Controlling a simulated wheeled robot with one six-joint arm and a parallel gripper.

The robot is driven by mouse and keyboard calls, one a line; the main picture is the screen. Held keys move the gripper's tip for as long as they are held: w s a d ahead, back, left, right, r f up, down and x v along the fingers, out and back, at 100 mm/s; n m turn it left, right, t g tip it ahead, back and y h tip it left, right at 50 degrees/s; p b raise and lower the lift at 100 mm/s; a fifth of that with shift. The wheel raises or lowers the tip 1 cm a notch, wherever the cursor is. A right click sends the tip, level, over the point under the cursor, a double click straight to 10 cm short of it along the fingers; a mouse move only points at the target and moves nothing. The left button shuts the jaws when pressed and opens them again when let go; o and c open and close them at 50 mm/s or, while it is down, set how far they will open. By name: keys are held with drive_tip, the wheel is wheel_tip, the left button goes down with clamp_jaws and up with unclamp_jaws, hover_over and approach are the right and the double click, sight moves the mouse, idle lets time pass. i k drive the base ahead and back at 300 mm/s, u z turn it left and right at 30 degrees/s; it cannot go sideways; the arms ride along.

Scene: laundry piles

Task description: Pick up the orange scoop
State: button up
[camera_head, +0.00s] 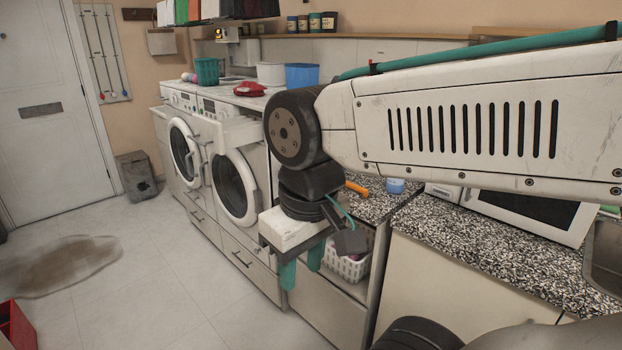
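An orange object (357,187), likely the scoop, lies on the speckled countertop (392,200) just right of my arm's wrist. Only a short orange part shows; the rest seems hidden behind my arm. My gripper (302,266) points down in front of the counter, lower in the picture than the orange object and to its left. Its two teal fingers are apart, with nothing visible between them.
A small blue-and-white tub (396,186) and a microwave (535,208) stand on the counter, with a sink (606,262) at far right. A white basket (352,266) sits below the counter. Washing machines (235,186) stand left. A brown puddle (60,266) marks the otherwise mostly clear floor.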

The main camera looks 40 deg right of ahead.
sight(364, 192)
drive_tip(key=z, duration=0.25)
drive_tip(key=i, duration=1.15)
drive_tip(key=z, duration=0.5)
